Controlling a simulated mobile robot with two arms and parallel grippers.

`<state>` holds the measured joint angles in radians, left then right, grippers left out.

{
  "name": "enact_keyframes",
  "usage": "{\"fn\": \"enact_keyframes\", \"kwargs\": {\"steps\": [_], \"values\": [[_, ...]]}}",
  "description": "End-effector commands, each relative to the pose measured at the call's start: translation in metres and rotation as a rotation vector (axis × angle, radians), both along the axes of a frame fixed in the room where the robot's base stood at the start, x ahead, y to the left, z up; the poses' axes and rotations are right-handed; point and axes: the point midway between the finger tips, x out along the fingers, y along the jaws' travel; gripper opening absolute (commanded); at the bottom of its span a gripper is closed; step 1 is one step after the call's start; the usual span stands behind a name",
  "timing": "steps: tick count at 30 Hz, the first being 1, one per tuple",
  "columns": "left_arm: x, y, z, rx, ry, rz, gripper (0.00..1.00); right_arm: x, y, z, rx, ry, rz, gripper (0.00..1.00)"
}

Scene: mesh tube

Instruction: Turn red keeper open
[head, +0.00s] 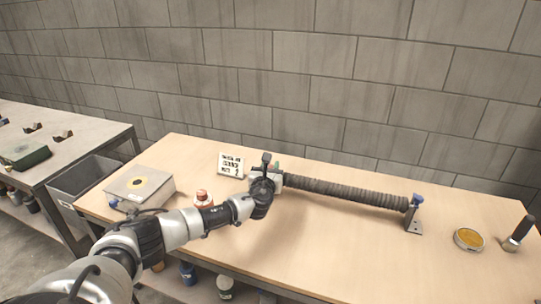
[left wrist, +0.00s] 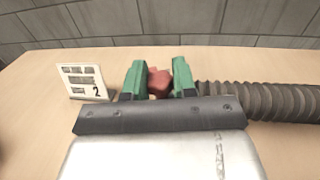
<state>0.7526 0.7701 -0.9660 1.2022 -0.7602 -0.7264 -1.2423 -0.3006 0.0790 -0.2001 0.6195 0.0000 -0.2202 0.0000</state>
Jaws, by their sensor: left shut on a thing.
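The red keeper (left wrist: 160,82) shows in the left wrist view between the green fingers of my left gripper (left wrist: 158,80). The gripper is shut on it, with a finger on each side. In the head view my left gripper (head: 266,172) is at the left end of the dark ribbed tube (head: 345,192), and my wrist hides most of the keeper there. The ribbed tube also shows in the left wrist view (left wrist: 255,100), running off to the right. My right gripper is not in view.
A small sign (head: 231,164) stands left of the gripper. A bracket (head: 414,214), a yellow dish (head: 468,239) and a dark-handled tool (head: 518,234) are at right.

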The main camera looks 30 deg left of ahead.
Motion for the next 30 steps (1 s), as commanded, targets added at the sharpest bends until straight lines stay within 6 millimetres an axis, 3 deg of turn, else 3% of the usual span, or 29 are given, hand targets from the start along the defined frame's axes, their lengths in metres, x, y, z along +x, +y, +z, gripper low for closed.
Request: {"fn": "enact_keyframes", "kwargs": {"steps": [1,8,18,30], "values": [[0.0001,-0.0023,0.0032,-0.005,0.004,0.046,0.03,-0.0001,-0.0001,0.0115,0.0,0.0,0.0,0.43],[0.0007,-0.0023,-0.0001,-0.003,0.001,0.261,0.03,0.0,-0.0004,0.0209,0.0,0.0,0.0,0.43],[0.0007,-0.0012,-0.0024,0.001,0.0,0.511,0.03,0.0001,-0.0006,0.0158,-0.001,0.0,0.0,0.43],[0.0006,-0.0003,-0.0009,0.002,0.0,0.637,0.03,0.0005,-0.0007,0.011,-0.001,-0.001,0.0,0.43]]}}
